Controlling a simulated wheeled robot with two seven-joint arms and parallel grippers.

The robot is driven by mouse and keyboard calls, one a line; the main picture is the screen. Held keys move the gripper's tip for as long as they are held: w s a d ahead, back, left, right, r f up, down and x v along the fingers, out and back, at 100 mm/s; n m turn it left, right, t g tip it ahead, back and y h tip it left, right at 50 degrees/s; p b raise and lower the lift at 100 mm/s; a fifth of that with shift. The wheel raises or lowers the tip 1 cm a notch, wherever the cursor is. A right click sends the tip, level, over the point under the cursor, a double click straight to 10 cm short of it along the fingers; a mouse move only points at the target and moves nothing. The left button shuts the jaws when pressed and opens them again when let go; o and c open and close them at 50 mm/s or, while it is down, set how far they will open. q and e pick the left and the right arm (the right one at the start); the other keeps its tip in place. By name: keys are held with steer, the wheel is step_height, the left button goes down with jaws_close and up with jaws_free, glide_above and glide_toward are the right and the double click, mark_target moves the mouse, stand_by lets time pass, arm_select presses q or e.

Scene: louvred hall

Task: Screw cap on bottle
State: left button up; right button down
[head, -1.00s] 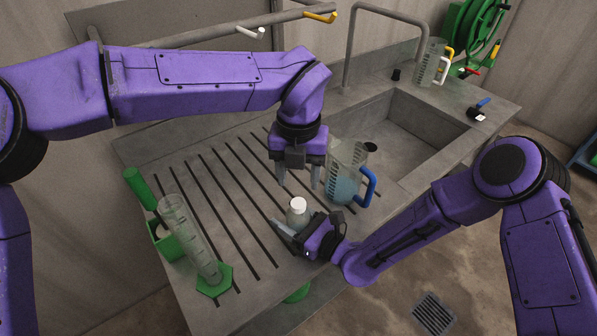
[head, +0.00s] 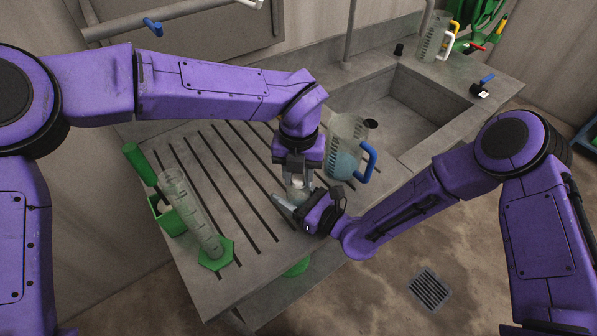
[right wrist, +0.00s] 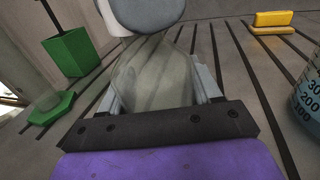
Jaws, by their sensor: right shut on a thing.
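A small translucent bottle (head: 295,188) stands on the grooved drainboard, and it fills the middle of the right wrist view (right wrist: 155,75). My right gripper (head: 292,207) is shut on the bottle from the side. A white cap (head: 298,180) shows at the bottle's top between the left fingers; how it sits on the neck is hidden. My left gripper (head: 298,178) points straight down with its fingers around the cap. A grey rounded fingertip covers part of the white cap (right wrist: 115,18) in the right wrist view. Whether the left fingers press on the cap cannot be seen.
A jug (head: 346,150) with blue liquid and a blue handle stands close right of the left gripper. A measuring cylinder (head: 190,215) and a green brush holder (head: 168,216) stand left. The sink basin (head: 400,115) lies behind. A yellow block (right wrist: 272,20) shows in the wrist view.

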arm_select(q)
jaws_close()
steer(key=m, duration=0.4)
steer(key=o, duration=0.9)
jaws_free()
steer(key=shift+o, duration=0.2)
steer(key=shift+r, duration=2.25)
steer(key=shift+c, duration=0.4)
